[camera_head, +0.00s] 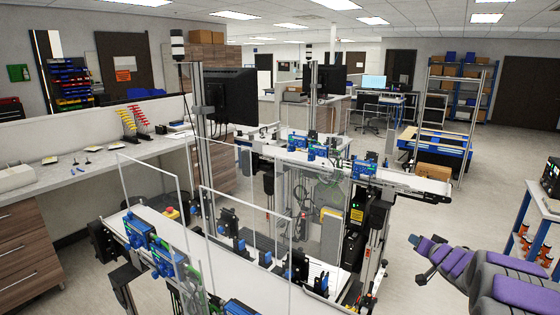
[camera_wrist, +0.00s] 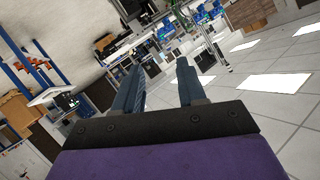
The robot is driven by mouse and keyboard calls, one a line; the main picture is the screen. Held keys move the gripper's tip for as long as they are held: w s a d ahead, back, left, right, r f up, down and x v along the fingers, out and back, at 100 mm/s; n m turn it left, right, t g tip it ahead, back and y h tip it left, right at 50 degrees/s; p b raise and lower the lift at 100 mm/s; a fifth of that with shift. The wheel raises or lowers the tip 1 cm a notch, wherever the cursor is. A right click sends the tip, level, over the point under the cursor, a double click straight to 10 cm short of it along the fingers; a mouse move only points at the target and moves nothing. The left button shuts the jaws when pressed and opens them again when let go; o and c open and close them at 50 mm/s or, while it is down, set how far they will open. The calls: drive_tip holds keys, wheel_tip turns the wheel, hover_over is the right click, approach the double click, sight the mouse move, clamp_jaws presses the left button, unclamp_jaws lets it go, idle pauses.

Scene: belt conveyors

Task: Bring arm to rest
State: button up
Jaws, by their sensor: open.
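My gripper (camera_head: 417,259) is at the lower right of the head view, at the end of my purple and grey arm. It is to the right of the conveyors, over open floor. In the wrist view, the two blue-grey fingers of my gripper (camera_wrist: 160,77) stand apart with nothing between them. The near conveyor belt (camera_head: 200,236) and the far conveyor belt (camera_head: 400,178) are to the left of and beyond my gripper, and nothing touches it.
A small table with blue legs (camera_head: 535,205) stands at the right edge. A long workbench (camera_head: 60,180) runs along the left. Clear panels (camera_head: 240,240) stand by the near belt. A blue shelf unit (camera_head: 470,85) is at the back. Pale floor (camera_head: 470,210) is free around my arm.

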drive_tip(key=s+a+f+n+g+b, duration=0.2)
drive_tip(key=s+a+g, duration=0.3)
drive_tip(key=s+a, duration=0.5)
drive_tip(key=s+a+f+n+g+b, duration=0.2)
drive_tip(key=s+a+g, duration=0.3)
drive_tip(key=s, duration=2.2)
drive_tip(key=s+a+f+n+g+b, duration=0.1)
drive_tip(key=s+a+f+g+b, duration=0.2)
drive_tip(key=s+a, duration=1.2)
drive_tip(key=s+g, duration=0.2)
drive_tip(key=s, duration=0.2)
drive_tip(key=shift+a+n+g, duration=0.3)
drive_tip(key=shift+a+n, duration=0.1)
